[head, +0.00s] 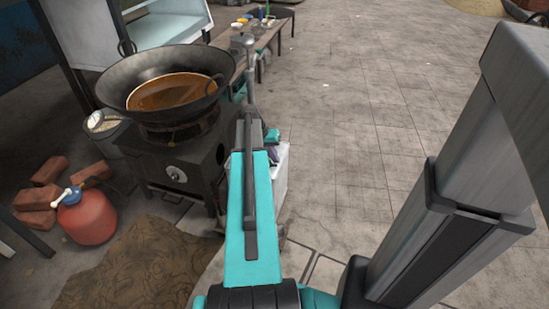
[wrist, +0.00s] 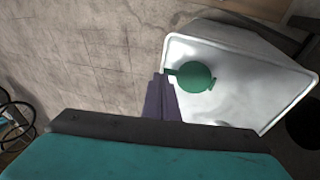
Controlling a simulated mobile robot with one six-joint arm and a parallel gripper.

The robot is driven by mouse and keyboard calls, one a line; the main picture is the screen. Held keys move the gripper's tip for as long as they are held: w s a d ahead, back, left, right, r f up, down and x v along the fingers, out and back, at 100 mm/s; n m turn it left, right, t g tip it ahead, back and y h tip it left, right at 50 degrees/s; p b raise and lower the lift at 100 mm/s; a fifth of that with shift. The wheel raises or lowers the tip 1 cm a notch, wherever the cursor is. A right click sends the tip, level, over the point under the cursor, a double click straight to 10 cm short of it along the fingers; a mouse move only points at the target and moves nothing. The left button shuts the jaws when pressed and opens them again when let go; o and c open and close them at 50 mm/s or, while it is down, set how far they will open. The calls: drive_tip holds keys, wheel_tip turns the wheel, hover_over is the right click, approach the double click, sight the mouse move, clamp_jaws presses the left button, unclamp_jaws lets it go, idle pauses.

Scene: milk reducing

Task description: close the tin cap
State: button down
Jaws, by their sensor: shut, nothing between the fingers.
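The tin (wrist: 240,105) is a pale, box-shaped container with a raised rim, at the right of the wrist view. Its round green cap (wrist: 196,77) lies over the top face, with a tab on its left and a small nub on its right. I cannot tell whether the cap is seated or raised. My gripper (wrist: 160,78) is shut and empty, its purple fingers just left of the cap, close to the tab. Contact is unclear. In the head view the tin (head: 283,167) is mostly hidden behind my arm, and the cap cannot be made out clearly.
A large wok (head: 140,72) of brown liquid sits on a dark stove (head: 185,165) left of the tin. A low table (head: 262,42) with small items stands beyond. The paved floor at right is clear.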

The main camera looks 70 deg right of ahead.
drive_tip(key=shift+d+r, duration=0.1)
drive_tip(key=shift+r, duration=0.05)
drive_tip(key=d+p+v, duration=0.1)
drive_tip(key=p+v, duration=0.1)
drive_tip(key=v, duration=0.4)
drive_tip(key=d+r+p+v, duration=0.1)
drive_tip(key=p+v, duration=0.2)
drive_tip(key=v, duration=0.3)
drive_tip(key=shift+s+d+r, duration=0.2)
drive_tip(key=shift+s+d, duration=0.05)
drive_tip(key=shift+d, duration=0.05)
idle(0.5)
